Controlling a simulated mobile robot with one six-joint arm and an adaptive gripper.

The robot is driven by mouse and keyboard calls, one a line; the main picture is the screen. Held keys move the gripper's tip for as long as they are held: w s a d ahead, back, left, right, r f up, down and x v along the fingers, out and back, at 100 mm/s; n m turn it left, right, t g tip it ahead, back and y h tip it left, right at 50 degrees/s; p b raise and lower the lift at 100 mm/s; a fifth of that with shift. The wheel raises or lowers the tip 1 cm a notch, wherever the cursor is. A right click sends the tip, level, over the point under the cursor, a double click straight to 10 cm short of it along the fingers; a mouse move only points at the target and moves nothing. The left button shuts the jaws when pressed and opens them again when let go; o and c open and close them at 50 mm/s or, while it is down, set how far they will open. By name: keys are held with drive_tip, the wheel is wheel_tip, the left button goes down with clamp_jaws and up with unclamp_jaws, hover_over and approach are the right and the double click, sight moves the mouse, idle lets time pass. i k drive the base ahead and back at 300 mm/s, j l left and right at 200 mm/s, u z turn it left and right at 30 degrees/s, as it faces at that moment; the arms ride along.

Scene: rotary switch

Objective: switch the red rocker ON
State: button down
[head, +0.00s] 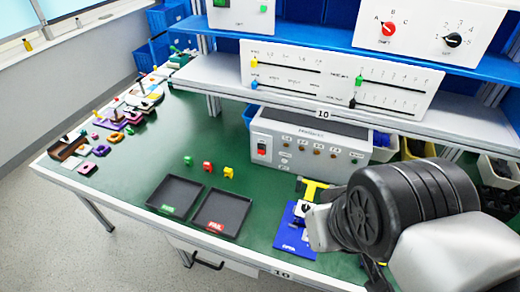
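The red rocker (262,152) is a small switch in a white plate on the left of the front face of a grey instrument box (300,128). The box stands on the green bench under the shelf. The rocker is in plain sight, but it is too small to tell which side is pressed. My arm (400,215) fills the lower right, to the right of and nearer than the box. The fingers of my gripper do not show; a black joint and grey links of my arm are all I see.
Two black trays (175,196) (222,212) lie on the green bench (130,170), with small coloured blocks behind them. A blue OPEN panel (293,235) lies beside my arm. A shelf with slider panels (340,82) overhangs the box.

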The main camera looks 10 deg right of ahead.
sight(261, 148)
drive_tip(key=i+j+u, duration=0.5)
drive_tip(key=j+u, duration=0.2)
